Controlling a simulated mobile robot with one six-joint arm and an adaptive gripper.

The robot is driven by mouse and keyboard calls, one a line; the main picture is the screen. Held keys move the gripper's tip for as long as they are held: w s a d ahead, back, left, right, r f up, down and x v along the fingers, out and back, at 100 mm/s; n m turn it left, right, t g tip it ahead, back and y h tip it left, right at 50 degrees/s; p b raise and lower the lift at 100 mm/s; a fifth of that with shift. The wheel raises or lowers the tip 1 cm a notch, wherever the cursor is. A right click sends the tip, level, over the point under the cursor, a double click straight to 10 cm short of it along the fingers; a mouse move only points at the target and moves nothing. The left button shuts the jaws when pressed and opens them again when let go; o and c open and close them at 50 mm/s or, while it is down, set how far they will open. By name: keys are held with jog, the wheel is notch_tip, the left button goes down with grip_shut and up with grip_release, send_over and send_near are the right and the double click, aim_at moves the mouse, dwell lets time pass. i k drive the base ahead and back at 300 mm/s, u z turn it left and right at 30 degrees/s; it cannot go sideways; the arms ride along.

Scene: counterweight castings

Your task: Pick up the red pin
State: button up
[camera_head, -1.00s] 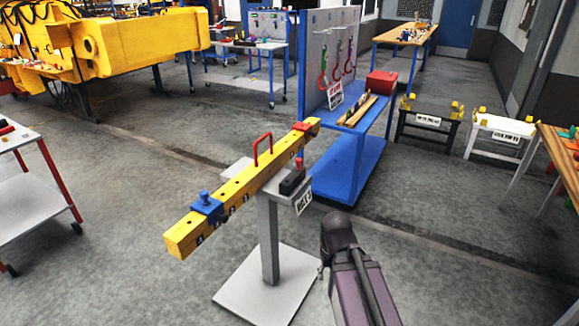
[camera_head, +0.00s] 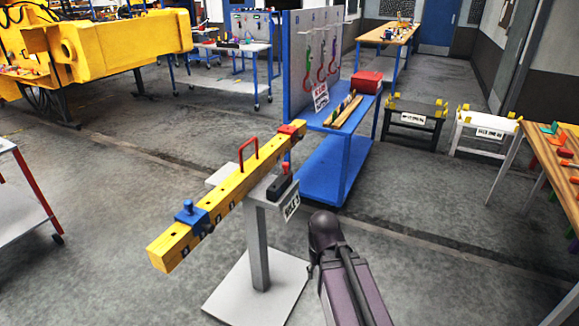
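A small red pin (camera_head: 285,168) appears to stand upright in a black block (camera_head: 280,187) on the grey pedestal stand (camera_head: 256,245). A long yellow beam (camera_head: 225,196) with holes lies across the stand, just left of the black block. A blue clamp-like piece (camera_head: 190,214) sits near the beam's near end. A red piece (camera_head: 290,129) sits near its far end, and a red handle (camera_head: 248,153) rises from its middle. My dark arm shows at lower centre, right of the stand. My gripper is not visible.
A blue cart (camera_head: 337,170) with a hook panel and red box (camera_head: 367,82) stands behind the stand. A wooden table (camera_head: 550,160) is at right. A black bench (camera_head: 415,122) and white bench (camera_head: 487,133) stand behind. Open grey floor lies at left and lower right.

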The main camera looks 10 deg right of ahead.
aim_at(285, 165)
jog(key=i, duration=0.85)
jog(key=u, duration=0.05)
